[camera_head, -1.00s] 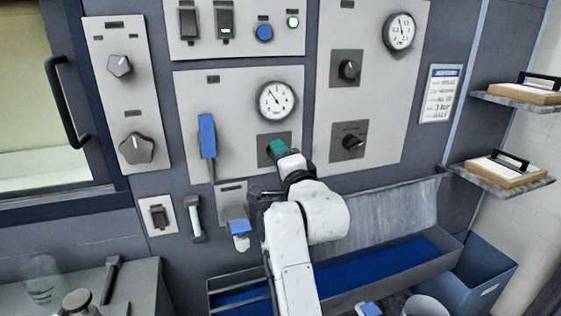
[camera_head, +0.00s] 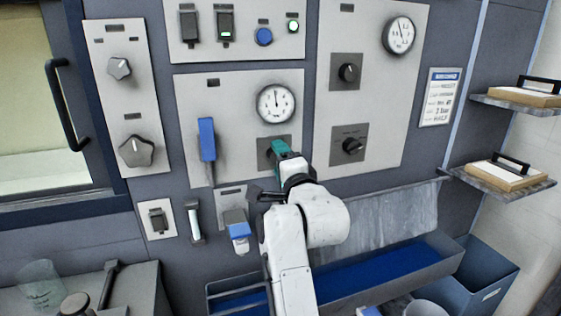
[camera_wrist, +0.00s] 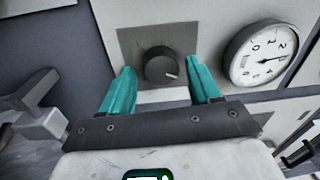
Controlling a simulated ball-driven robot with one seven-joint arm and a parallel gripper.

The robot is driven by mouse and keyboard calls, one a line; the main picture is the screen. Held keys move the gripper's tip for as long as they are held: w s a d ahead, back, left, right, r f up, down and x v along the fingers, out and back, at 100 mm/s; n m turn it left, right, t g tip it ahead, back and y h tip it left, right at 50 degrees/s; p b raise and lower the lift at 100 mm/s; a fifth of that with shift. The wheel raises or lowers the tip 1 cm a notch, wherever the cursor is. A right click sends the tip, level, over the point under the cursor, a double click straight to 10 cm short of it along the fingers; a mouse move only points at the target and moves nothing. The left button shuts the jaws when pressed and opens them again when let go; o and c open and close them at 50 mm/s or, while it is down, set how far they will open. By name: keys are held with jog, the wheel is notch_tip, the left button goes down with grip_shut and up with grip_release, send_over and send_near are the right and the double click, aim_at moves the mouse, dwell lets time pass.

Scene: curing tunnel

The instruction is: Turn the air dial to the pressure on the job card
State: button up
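The air dial is a dark round knob on a grey square plate, seen in the wrist view (camera_wrist: 161,66). Its white mark points to the lower right there. My gripper (camera_head: 278,150) has teal fingers and is open around the knob, with a gap on each side. In the head view the fingers hide most of the knob. The round gauge (camera_head: 276,103) above it has its needle pointing nearly straight up; the gauge also shows in the wrist view (camera_wrist: 264,55). The job card (camera_head: 440,97) hangs at right; its small print seems to include "3 bar".
A second gauge (camera_head: 399,36) and two more knobs (camera_head: 348,72) (camera_head: 350,146) are on the right panel. A blue-handled lever (camera_head: 207,139) is left of the dial. A trough (camera_head: 375,276) with a blue bottom lies below.

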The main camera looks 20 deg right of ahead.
jog(key=shift+o, duration=0.3)
jog(key=shift+s, duration=0.1)
jog(key=s+b, duration=0.1)
jog(key=s, duration=0.9)
jog(key=shift+s+f, duration=0.3)
jog(key=shift+f, duration=0.05)
jog(key=shift+b, duration=0.3)
jog(key=s+d+f+n+g, duration=0.2)
jog(key=s+f+n+g, duration=0.15)
jog(key=f, duration=0.45)
jog(key=s+d+f+n+g, duration=0.25)
jog(key=s+f, duration=0.25)
jog(key=f, duration=0.3)
jog(key=s+d+f+n+g, duration=0.2)
jog(key=s+d+f+n, duration=0.15)
jog(key=f, duration=0.45)
jog(key=s+f+n+g, duration=0.3)
jog(key=s+f+g, duration=0.2)
jog(key=s, duration=0.8)
jog(key=s+f+n+g+p, duration=0.1)
jog(key=s+f+n+g, duration=0.3)
jog(key=s+f, duration=0.6)
jog(key=s, duration=0.3)
jog(key=shift+s+a+g, duration=0.15)
jog(key=shift+s+g, duration=0.1)
jog(key=shift+g, duration=0.15)
